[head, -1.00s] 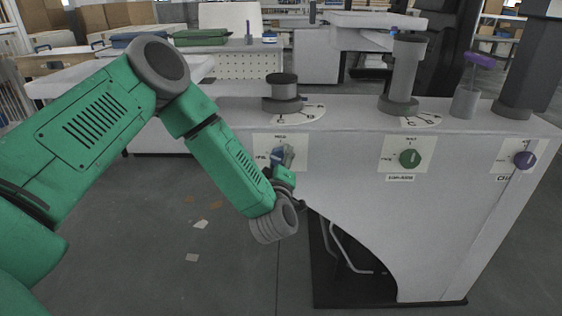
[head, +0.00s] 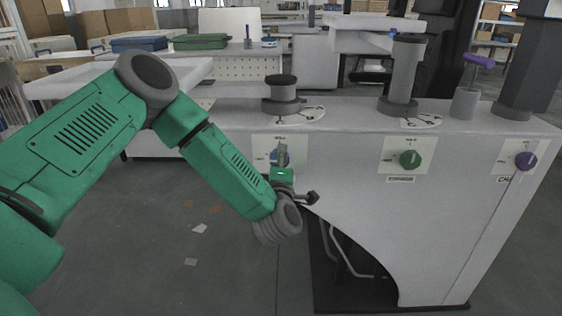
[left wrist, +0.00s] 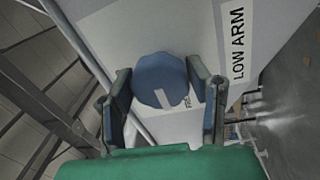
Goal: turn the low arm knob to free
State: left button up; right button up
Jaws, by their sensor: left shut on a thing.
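The low arm knob is blue and sits on a white plate on the front of the grey console. In the head view the knob (head: 274,158) is partly hidden by my left gripper (head: 282,155). In the left wrist view the knob (left wrist: 158,80) lies between the two fingers of my left gripper (left wrist: 161,76), which is shut on it. A pale mark shows near the knob's lower edge, close to small, partly covered text on the plate. A "LOW ARM" label (left wrist: 237,42) is to the right. My right gripper is not in view.
A green knob (head: 410,159) and a purple knob (head: 525,160) are further right on the console front (head: 345,165). Dark posts with dial plates stand on top, among them a short one (head: 282,90) above the blue knob.

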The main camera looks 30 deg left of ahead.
pick_arm(q)
jog(key=shift+s+f, duration=0.15)
jog(key=shift+f, duration=0.3)
jog(key=o, duration=1.2)
jog(key=shift+c, duration=0.2)
jog(key=shift+r, duration=0.15)
jog(key=shift+r, duration=0.1)
jog(key=v, duration=1.2)
jog(key=shift+a, duration=0.1)
